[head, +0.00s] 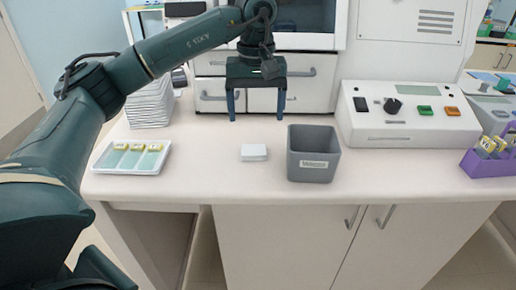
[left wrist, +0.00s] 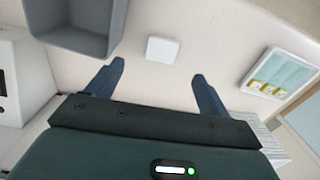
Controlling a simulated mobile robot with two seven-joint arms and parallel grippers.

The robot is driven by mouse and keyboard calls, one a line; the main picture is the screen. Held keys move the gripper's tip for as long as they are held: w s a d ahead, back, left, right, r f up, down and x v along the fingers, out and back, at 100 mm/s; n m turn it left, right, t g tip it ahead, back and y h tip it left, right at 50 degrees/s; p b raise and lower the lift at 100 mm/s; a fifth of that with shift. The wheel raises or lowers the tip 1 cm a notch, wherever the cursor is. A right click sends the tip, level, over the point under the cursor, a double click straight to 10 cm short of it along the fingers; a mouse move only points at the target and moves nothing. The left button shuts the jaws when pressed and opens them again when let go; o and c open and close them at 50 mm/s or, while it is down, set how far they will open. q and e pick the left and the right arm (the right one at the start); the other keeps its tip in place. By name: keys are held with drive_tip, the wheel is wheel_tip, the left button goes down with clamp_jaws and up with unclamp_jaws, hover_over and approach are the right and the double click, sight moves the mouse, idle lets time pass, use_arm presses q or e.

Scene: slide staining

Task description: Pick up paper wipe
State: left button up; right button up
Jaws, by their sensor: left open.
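A small flat white square pad, which looks like the paper wipe (head: 254,152), lies on the counter left of the grey bin. It also shows in the left wrist view (left wrist: 165,49), just beyond and between the fingertips, not touching them. My left gripper (head: 257,114) is open and empty, fingers pointing down, behind the pad in the head view. It also shows in the left wrist view (left wrist: 158,70). My right gripper is in neither view.
A grey bin (head: 314,172) stands right of the pad. A white tray with slides (head: 103,166) and a white stack (head: 150,105) are on the left. A control box (head: 405,127) and a purple rack (head: 480,165) are on the right. The counter around the pad is clear.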

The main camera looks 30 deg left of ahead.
use_arm(q)
hover_over(254, 151)
drive_tip(key=f, duration=0.4)
drive_tip(key=shift+d+f, duration=0.25)
drive_tip(key=shift+f, duration=0.15)
drive_tip(key=shift+a+f+p, duration=0.15)
drive_tip(key=shift+f+p, duration=0.05)
drive_tip(key=shift+f, duration=1.15)
drive_tip(key=shift+a+f+p, duration=0.15)
drive_tip(key=shift+f+p, duration=0.05)
drive_tip(key=shift+f, duration=1.15)
drive_tip(key=shift+c, duration=0.4)
drive_tip(key=c, duration=1)
drive_tip(key=shift+r, duration=0.1)
wheel_tip(254, 151, up, 10)
